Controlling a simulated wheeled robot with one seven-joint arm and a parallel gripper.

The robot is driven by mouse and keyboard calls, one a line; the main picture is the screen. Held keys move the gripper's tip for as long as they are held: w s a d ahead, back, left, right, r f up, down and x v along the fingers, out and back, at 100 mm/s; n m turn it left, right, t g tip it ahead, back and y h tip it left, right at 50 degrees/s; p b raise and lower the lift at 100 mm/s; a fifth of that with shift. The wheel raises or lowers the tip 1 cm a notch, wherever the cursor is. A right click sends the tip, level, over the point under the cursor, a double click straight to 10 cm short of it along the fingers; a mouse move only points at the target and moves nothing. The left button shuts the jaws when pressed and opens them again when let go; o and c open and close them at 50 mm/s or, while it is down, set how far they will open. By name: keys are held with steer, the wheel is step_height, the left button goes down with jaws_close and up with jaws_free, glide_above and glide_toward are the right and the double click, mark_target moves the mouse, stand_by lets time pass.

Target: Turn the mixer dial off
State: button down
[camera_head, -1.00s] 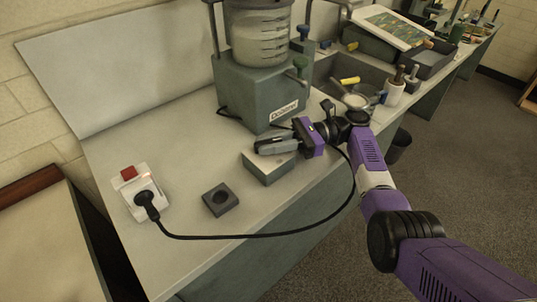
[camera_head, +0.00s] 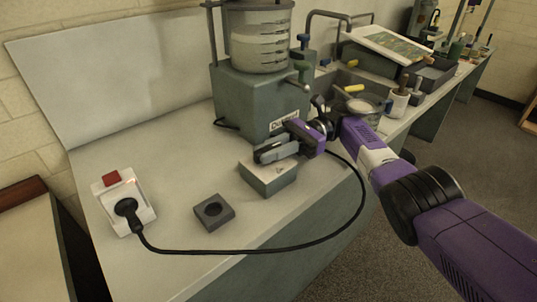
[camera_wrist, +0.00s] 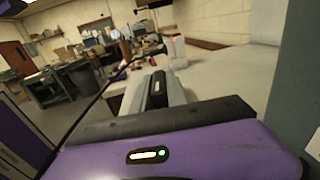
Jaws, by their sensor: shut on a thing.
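The mixer is a grey-green housing (camera_head: 245,100) with a clear graduated tank (camera_head: 260,40) of pale liquid on top. A small grey control box (camera_head: 268,180) with a pale top stands in front of it on the bench. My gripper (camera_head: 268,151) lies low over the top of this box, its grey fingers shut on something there. The dial itself is hidden by the fingers. The wrist view shows a grey finger (camera_wrist: 155,92) and my purple gripper body, but no clear sight of the dial.
A white socket (camera_head: 118,192) with a red switch (camera_head: 111,178) holds a black plug (camera_head: 127,208). Its cable (camera_head: 240,250) loops along the bench's front edge to the right. A dark square block (camera_head: 213,211) with a round hole sits left of the box. The bench's left part is mostly clear.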

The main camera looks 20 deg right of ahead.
steer(key=c, duration=1.3)
jaws_free()
steer(key=shift+a, duration=0.1)
steer(key=shift+r+m+t+p, duration=0.25)
steer(key=shift+m+t+p, duration=0.25)
steer(key=shift+p, duration=1)
steer(key=shift+t+p, duration=0.4)
steer(key=shift+p, duration=0.1)
